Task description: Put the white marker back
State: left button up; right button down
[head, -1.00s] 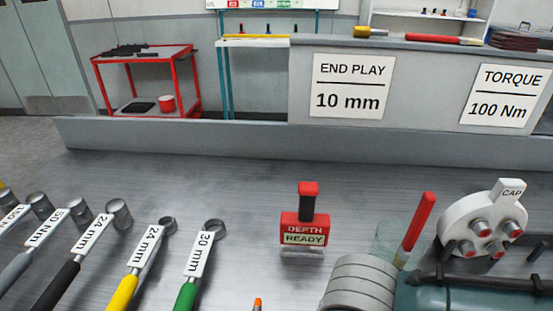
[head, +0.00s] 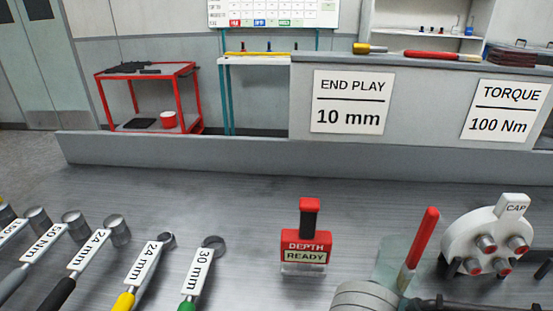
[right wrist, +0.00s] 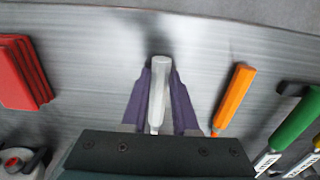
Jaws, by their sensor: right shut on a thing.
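The white marker (right wrist: 158,90) is between the purple fingers of my right gripper (right wrist: 160,80) in the right wrist view. The gripper is shut on it, and its white end sticks out a little past the fingertips. Its lower part is hidden by the gripper body. Grey metal bench top (right wrist: 100,45) shows beyond it. Neither gripper shows in the head view, and my left gripper is in no frame. No holder for the marker can be made out.
An orange marker-like stick (right wrist: 235,92) lies right of my right gripper, with a green-handled tool (right wrist: 298,118) beyond. A red block (right wrist: 22,72) is at the left. In the head view, the depth gauge (head: 306,240), wrenches (head: 195,275) and white cap (head: 485,240) occupy the bench.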

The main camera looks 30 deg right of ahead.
jog(key=c, duration=0.6)
grip_release()
jog(key=shift+f, duration=0.1)
notch_tip(320, 180, up, 14)
jog(key=s+a+r+n+t+y+p, duration=0.1)
jog(key=s+a+n+t+y+p, duration=0.15)
jog(key=n, duration=0.25)
jog(key=s+d+r+n+h, duration=0.2)
jog(key=s+d+r+n, duration=0.1)
jog(key=d+r, duration=0.35)
jog(key=w+p+v, duration=0.3)
jog(key=p+v, duration=1)
jog(key=p, duration=0.1)
jog(key=w+r+p+v, duration=0.1)
jog(key=w+p+v, duration=0.2)
jog(key=p+v, duration=1)
jog(key=shift+w+a+r+t+p, duration=0.3)
jog(key=shift+a+r+t+p, duration=0.2)
jog(key=shift+p, duration=0.7)
